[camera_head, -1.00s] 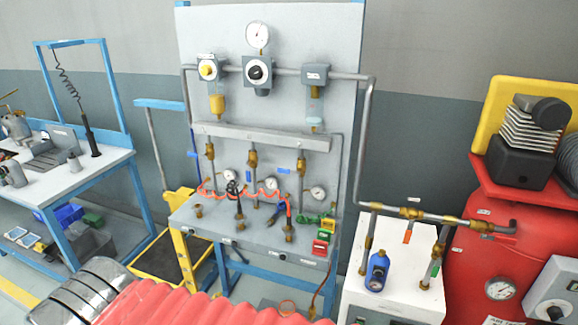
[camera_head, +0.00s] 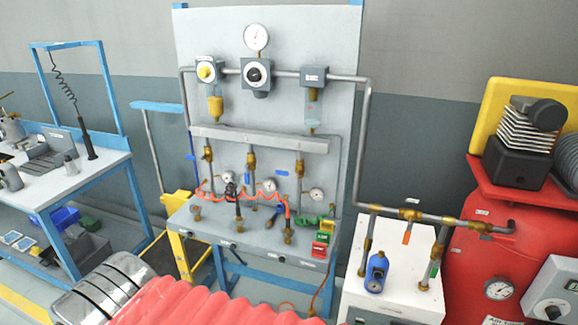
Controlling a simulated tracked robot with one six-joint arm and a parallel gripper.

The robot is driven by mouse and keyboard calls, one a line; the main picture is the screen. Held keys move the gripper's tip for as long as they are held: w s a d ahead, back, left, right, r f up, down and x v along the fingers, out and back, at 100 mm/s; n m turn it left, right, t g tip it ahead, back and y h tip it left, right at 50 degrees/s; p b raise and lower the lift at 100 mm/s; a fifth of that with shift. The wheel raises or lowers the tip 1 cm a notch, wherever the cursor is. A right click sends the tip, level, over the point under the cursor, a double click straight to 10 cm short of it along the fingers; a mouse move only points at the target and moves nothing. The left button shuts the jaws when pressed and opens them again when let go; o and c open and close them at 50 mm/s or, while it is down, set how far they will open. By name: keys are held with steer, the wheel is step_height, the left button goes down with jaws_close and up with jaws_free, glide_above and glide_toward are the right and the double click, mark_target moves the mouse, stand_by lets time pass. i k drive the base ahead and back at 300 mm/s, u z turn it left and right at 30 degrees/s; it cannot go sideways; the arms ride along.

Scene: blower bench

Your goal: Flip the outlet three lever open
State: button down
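The blower bench has a grey panel with three brass outlet drops under a grey manifold bar (camera_head: 258,139). The rightmost drop has a brass valve (camera_head: 299,168), and a short blue lever (camera_head: 282,173) sticks out to its left, roughly horizontal. I take this as outlet three; its label is too small to read. The middle drop has a blue lever (camera_head: 247,179) hanging roughly vertical. My gripper is not in view.
Gauges (camera_head: 316,194), an orange hose (camera_head: 288,212) and a green fitting (camera_head: 327,222) crowd the bench top. A white cabinet (camera_head: 409,262) with a blue device (camera_head: 377,270) and a red tank (camera_head: 470,275) stand right. Red corrugated and chrome parts fill the lower left foreground.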

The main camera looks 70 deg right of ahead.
mark_target(284, 173)
steer(key=z, duration=0.8)
steer(key=i, duration=1.05)
steer(key=u, duration=0.05)
